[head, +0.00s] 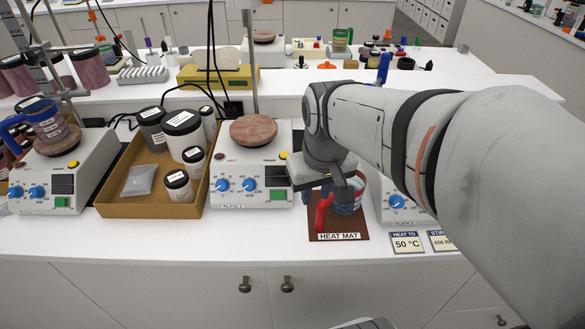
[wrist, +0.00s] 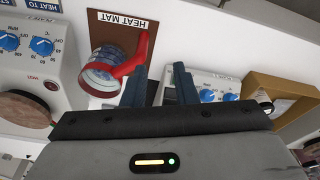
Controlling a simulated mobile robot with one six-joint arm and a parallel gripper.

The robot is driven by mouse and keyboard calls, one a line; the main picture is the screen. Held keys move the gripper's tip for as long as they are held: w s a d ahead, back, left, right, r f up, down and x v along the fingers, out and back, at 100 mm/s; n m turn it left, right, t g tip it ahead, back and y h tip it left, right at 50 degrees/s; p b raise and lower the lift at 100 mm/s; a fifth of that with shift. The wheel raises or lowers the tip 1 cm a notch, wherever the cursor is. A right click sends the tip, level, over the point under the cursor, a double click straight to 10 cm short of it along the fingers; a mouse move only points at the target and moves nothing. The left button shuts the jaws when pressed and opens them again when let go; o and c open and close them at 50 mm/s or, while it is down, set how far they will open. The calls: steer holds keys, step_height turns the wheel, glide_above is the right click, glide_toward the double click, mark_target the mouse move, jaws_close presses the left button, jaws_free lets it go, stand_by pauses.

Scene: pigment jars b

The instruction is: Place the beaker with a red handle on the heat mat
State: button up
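The beaker with a red handle (head: 351,200) stands on the brown heat mat (head: 353,227), partly hidden by my gripper in the head view. Its red handle (head: 322,209) points toward the front left. In the wrist view the clear beaker (wrist: 102,73) sits on the mat (wrist: 103,34), with the red handle (wrist: 138,52) close to my left-hand fingertip. My gripper (wrist: 160,70) has its two fingers apart, with nothing visible held between them. In the head view my gripper (head: 335,190) is just above the mat, over the beaker. I cannot tell whether a finger touches the handle.
A hot plate with a round top (head: 253,131) stands left of the mat, and another (head: 397,203) stands right, partly behind my arm. A cardboard tray (head: 150,208) holds several jars. A blue-handled beaker (head: 47,128) sits on the far-left hot plate. Label cards (head: 407,242) lie right of the mat.

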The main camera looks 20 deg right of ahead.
steer(key=shift+t, duration=0.4)
steer(key=s, duration=0.1)
steer(key=s+a+f, duration=0.1)
steer(key=s+a, duration=0.1)
steer(key=s, duration=0.1)
steer(key=shift+a+f, duration=0.15)
steer(key=shift+f, duration=0.1)
